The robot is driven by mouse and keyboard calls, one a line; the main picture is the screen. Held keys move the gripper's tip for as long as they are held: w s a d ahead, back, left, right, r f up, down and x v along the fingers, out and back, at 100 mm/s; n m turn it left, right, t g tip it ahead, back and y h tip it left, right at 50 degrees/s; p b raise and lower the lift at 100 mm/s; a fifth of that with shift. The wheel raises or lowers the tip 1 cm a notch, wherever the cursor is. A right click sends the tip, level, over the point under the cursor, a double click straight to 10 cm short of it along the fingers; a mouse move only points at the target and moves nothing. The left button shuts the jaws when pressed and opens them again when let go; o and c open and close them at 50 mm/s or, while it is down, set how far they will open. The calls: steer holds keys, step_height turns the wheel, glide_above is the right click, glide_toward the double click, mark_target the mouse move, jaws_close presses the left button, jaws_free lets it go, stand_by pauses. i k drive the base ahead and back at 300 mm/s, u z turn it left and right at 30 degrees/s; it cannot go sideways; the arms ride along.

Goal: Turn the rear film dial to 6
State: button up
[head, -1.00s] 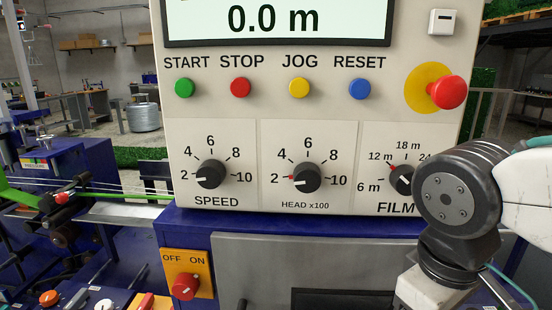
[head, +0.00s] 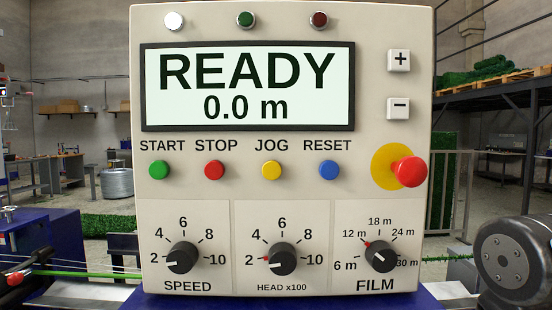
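A FILM dial (head: 381,257) is at the lower right of the cream control panel (head: 150,225). It is a black knob with marks from 6 m to 30 m, and its red pointer mark sits by the 12 m mark. No label calls it rear, so I cannot tell whether it is the task's dial. My gripper is not in view.
The SPEED dial (head: 182,258) and HEAD x100 dial (head: 282,259) sit left of FILM. Above are START, STOP, JOG and RESET buttons, a red mushroom button (head: 408,171) and a display (head: 250,85) reading READY, 0.0 m. Nothing covers the panel face.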

mark_target(378, 254)
steer(key=z, duration=0.7)
steer(key=k, duration=1)
steer(key=u, duration=0.55)
